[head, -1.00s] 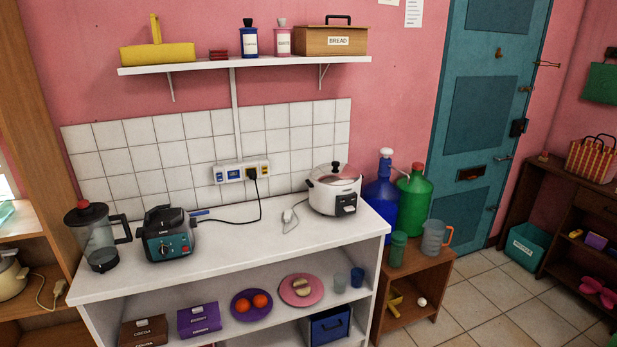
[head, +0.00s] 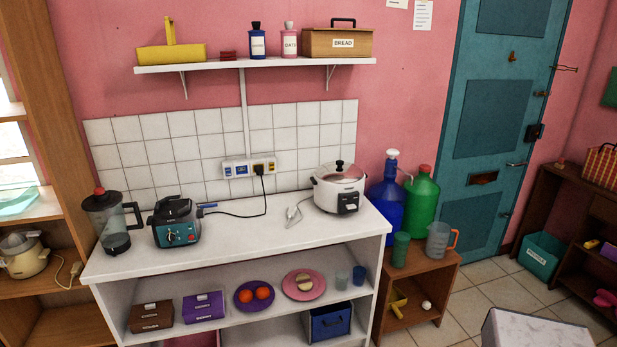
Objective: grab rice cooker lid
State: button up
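A white rice cooker (head: 339,193) stands at the right end of the white counter (head: 240,237), near the wall. Its lid (head: 339,174) sits on top, with a reddish, see-through look and a black knob. The lid appears closed on the cooker. A dark control panel faces the front. My gripper is not visible in the head view.
A teal appliance (head: 176,223) and a blender jug (head: 109,222) stand on the counter's left end. A white cable lies left of the cooker. A wall shelf (head: 255,67) hangs above. Blue (head: 388,200) and green (head: 422,202) bottles stand right. The counter's middle is mostly clear.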

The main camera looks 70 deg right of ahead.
aim_at(341, 172)
jog(key=u, duration=0.6)
jog(key=k, duration=1.65)
jog(key=z, duration=0.7)
jog(key=i, duration=0.2)
jog(key=u, duration=0.1)
